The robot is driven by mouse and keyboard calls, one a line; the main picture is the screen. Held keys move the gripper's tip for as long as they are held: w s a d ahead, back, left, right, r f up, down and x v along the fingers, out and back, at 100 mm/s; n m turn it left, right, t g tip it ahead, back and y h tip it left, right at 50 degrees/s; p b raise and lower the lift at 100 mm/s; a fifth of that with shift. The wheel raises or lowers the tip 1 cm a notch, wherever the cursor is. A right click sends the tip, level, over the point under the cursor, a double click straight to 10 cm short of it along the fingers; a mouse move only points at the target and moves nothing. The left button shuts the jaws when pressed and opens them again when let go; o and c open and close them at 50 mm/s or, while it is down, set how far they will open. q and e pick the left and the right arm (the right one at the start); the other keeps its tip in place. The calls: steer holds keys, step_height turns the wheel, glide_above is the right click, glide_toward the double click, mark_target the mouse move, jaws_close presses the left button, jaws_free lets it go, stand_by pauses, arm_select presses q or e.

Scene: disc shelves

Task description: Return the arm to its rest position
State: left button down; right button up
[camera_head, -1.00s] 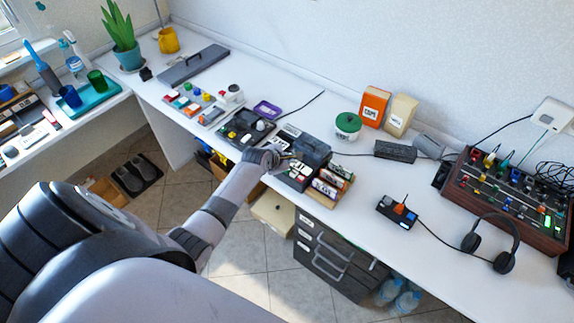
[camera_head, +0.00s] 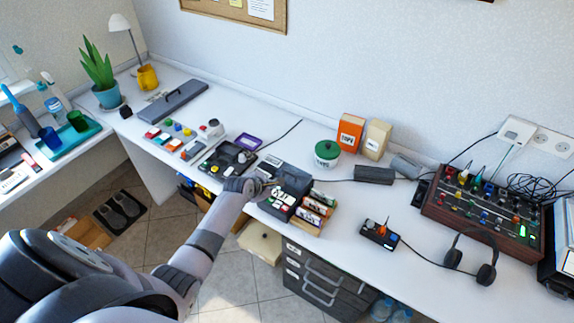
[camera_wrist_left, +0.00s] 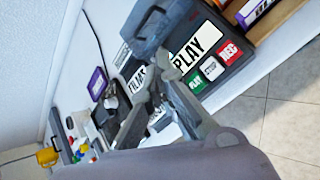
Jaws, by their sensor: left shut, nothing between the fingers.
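My left arm reaches in from the lower left in the head view. Its gripper (camera_head: 270,188) is at the front edge of the long white desk, at the left side of a dark player device (camera_head: 292,178). In the left wrist view the gripper fingers (camera_wrist_left: 160,78) are shut with nothing between them. They are close to the player (camera_wrist_left: 205,60), which has a PLAY label and green, white and red buttons. Whether they touch it I cannot tell. My right gripper is not in view.
A rack of small labelled boxes (camera_head: 314,212) stands right of the player. A black device with a dial (camera_head: 228,158) lies to the left. A small black box with an orange switch (camera_head: 380,235), headphones (camera_head: 470,262) and a mixer (camera_head: 484,215) are further right. Floor space lies below the desk.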

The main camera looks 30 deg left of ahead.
arm_select(q)
steer(key=s+d+r+m+g, duration=0.2)
steer(key=s+d+r+m, duration=0.25)
steer(key=s+m, duration=0.6)
steer(key=s+d+r+m+g, duration=0.25)
steer(key=s+d+m, duration=0.35)
steer(key=s+m, duration=0.45)
steer(key=s+d+r+m+g, duration=0.1)
steer(key=s+d+r+m, duration=0.45)
steer(key=s, duration=0.75)
step_height(320, 180, down, 37)
steer(key=s+m+g+b, duration=0.2)
steer(key=s+m+b, duration=0.1)
steer(key=b, duration=0.4)
steer(key=s+a+f+b, duration=0.2)
steer(key=s+f+b, duration=0.2)
steer(key=s+f, duration=1.1)
step_height(320, 180, down, 4)
steer(key=shift+s+a+r+g+b, duration=0.15)
steer(key=shift+s+a+g+b, duration=0.1)
steer(key=shift+a+g+b, duration=0.1)
